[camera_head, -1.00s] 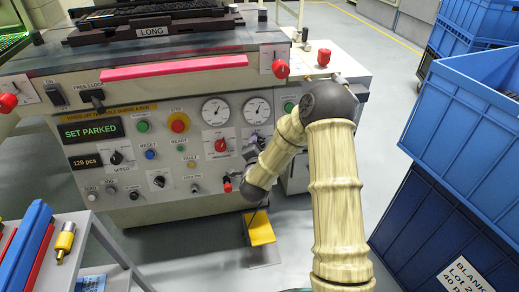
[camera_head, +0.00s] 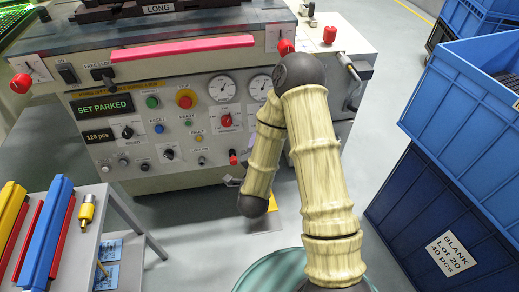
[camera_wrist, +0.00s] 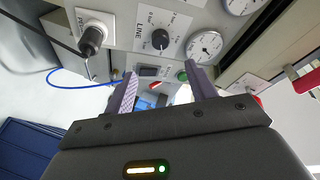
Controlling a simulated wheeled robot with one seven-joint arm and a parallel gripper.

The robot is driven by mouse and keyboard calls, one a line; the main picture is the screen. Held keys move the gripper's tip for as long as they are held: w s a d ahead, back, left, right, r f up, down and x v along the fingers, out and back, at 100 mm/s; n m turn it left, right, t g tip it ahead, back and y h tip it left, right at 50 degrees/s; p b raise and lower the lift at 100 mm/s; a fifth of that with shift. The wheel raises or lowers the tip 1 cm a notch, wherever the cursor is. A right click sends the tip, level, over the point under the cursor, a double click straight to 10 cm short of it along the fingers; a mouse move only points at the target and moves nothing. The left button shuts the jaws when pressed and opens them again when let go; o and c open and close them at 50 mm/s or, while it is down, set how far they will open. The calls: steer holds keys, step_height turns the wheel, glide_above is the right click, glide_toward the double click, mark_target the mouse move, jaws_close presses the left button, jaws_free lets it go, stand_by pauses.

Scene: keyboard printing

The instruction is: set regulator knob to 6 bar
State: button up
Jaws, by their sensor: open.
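In the wrist view a black round knob (camera_wrist: 160,38) sits on a white plate marked LINE with bar values around it. It appears to be the regulator knob; its exact setting is too small to read. A round gauge (camera_wrist: 205,45) is to its right. My gripper (camera_wrist: 163,80) is open and empty, its two fingers pointing toward the panel below the knob in the picture, not around it. In the head view my arm covers the right part of the machine's front panel (camera_head: 125,178), and the LINE knob and my gripper cannot be made out there.
A dark cylindrical knob (camera_wrist: 92,38) sticks out left of the LINE plate. A green button (camera_wrist: 182,76) is close to the right finger. Blue crates (camera_head: 470,95) stand at the right. A cart with coloured bars (camera_head: 45,235) is at the lower left. Grey floor lies between.

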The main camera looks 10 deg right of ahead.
steer(key=p+v, duration=0.3)
steer(key=p, duration=0.2)
steer(key=shift+s, duration=0.2)
steer(key=shift+w+r, duration=0.1)
steer(key=shift+w, duration=0.05)
stand_by(2.6)
